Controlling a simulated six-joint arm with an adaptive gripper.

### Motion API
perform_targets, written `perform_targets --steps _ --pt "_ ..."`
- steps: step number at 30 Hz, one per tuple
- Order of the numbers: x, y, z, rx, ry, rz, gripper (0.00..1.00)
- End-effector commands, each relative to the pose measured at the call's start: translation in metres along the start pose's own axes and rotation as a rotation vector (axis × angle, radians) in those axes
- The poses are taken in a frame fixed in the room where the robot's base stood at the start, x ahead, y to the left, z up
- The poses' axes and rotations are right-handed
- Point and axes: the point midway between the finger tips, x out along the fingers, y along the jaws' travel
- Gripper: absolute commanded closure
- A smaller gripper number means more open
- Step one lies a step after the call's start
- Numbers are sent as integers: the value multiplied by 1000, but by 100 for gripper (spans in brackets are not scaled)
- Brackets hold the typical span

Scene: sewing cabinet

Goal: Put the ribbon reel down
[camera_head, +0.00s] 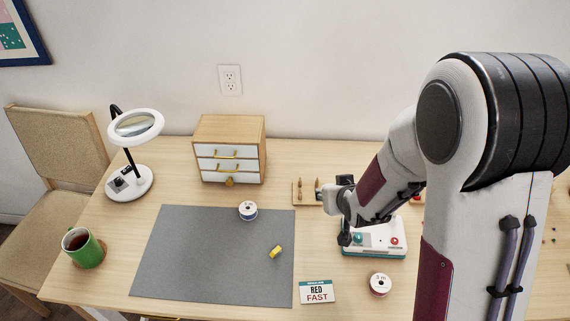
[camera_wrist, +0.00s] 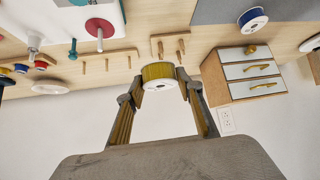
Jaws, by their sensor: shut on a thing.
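The ribbon reel (camera_wrist: 158,76), white-flanged with mustard-yellow ribbon, is between the fingertips of my gripper (camera_wrist: 160,84) in the wrist view. My gripper is shut on it, one finger on each side. In the wrist view the reel appears next to a small wooden rack with two pegs (camera_wrist: 171,46); the gap between them cannot be judged. In the head view my gripper (camera_head: 341,212) is at the back of the table, beside the peg rack (camera_head: 302,194) and behind the white-and-teal device (camera_head: 375,242). The held reel cannot be made out there.
A blue reel (camera_head: 248,211) and a small yellow object (camera_head: 276,252) lie on the grey mat (camera_head: 200,265). A small drawer cabinet (camera_head: 230,135), a magnifier lamp (camera_head: 135,130) and a mug (camera_head: 85,250) stand left. A reel (camera_head: 380,285) and a card (camera_head: 317,291) are in front.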

Motion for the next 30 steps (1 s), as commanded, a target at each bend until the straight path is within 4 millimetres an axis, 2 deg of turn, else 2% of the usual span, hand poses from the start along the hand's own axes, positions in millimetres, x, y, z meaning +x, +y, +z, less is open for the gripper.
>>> perform_targets --steps 1,4,10,20,30 --pt "2 16 -3 25 1 26 83" --pt "11 40 -10 69 0 68 83" --pt "36 55 -28 91 -2 92 83" --pt "88 44 -60 74 -3 80 83" --pt "142 16 -87 40 -4 53 83"
